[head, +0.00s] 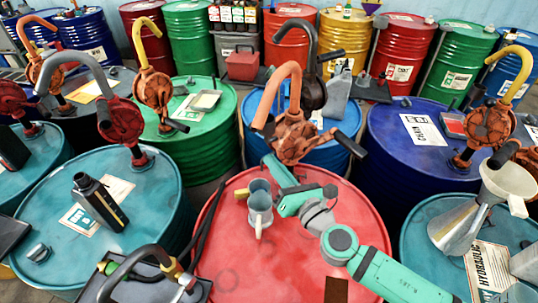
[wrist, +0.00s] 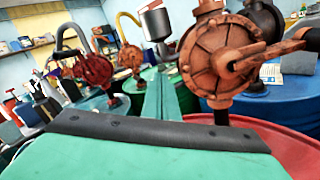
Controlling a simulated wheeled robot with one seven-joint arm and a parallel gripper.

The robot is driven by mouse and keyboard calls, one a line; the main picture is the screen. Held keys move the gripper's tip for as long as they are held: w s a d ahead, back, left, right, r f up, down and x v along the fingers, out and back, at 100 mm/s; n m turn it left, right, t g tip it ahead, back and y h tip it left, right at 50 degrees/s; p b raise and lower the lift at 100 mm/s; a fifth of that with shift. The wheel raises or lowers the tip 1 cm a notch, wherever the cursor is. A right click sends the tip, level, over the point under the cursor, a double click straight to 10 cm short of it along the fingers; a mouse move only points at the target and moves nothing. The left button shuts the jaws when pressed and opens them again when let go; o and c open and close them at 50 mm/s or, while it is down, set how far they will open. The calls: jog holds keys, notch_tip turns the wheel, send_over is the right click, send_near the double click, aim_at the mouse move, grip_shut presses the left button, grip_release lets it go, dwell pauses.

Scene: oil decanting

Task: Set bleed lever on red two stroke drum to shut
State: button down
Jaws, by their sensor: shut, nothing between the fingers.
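The red drum (head: 230,262) stands at the front centre in the head view, and part of its top shows in the wrist view (wrist: 290,145). Its rust-orange pump (head: 292,140) has a curved orange spout and a black-gripped crank (head: 350,144). In the wrist view the pump body (wrist: 212,60) is close, right of my fingers. My gripper (head: 268,159) is shut and empty, reaching over the drum beside the pump's left side; its closed fingers also show in the wrist view (wrist: 162,78). I cannot make out the bleed lever; the pump base is largely hidden behind my gripper.
A blue drum (head: 385,145) is behind right, a green drum (head: 222,135) behind left. Teal drums (head: 165,190) flank the front. A hose (head: 207,195) runs along the red drum's left edge.

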jog(key=x, duration=0.9)
jog(key=shift+w, duration=0.1)
jog(key=shift+r, duration=0.1)
